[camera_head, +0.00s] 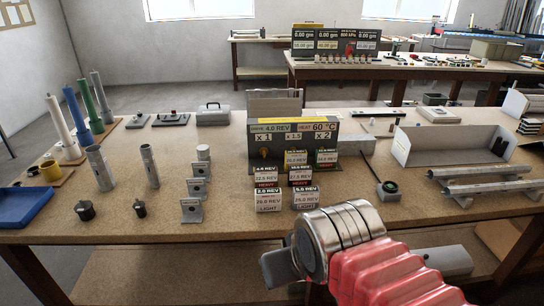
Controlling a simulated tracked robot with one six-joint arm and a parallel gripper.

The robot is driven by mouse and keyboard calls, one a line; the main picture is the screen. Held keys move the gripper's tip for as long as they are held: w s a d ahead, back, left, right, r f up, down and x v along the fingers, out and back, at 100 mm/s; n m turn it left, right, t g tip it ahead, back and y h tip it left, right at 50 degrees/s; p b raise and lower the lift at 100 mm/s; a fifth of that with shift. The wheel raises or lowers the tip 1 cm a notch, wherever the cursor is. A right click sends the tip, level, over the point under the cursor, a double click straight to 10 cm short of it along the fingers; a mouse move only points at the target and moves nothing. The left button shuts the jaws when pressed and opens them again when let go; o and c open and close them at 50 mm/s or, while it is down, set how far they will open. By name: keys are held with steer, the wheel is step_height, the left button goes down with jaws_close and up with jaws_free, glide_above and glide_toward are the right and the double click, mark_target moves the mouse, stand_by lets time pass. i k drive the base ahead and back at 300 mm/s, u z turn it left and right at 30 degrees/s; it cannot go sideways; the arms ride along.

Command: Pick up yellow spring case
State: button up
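A grey finger part shows beside the silver wrist. The rest of the gripper is hidden, so its opening and any contents cannot be seen.
The blue tray (22,206) is at the left edge. Grey tubes (99,167), black knobbed weights (86,210) and small grey brackets (191,210) stand between it and the centre. A control panel with labelled cards (266,189) stands mid-bench. Long profiles (490,189) lie at right.

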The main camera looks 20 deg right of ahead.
mark_target(294, 158)
steer(key=u, duration=0.05)
steer(key=i, duration=1.1)
steer(key=z, duration=0.55)
